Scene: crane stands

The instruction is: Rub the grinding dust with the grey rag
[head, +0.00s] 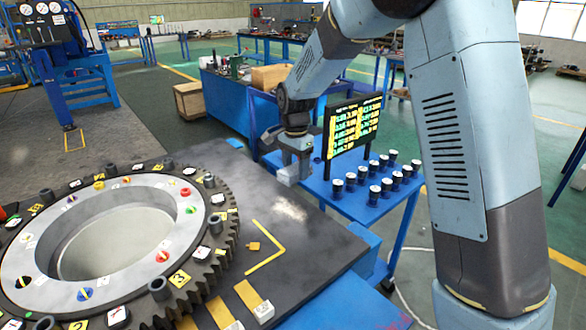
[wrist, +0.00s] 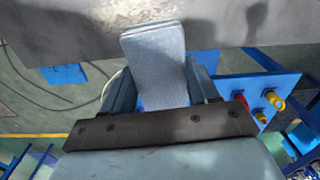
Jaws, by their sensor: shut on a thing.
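The grey rag (wrist: 155,62) is a folded, flat pad held between the two fingers of my gripper (wrist: 162,85). In the head view the rag (head: 287,177) hangs below my gripper (head: 298,160), near the far right edge of the dark table. The grinding dust (head: 289,208) is a pale smeared patch on the table top, nearer the camera than the rag. Whether the rag touches the table I cannot tell.
A large toothed ring (head: 120,230) with coloured caps fills the left of the dark table (head: 335,250). A yellow corner mark (head: 270,262) lies in front of the dust. A blue side table (head: 350,205) beyond holds several dark cups and a display board (head: 352,125).

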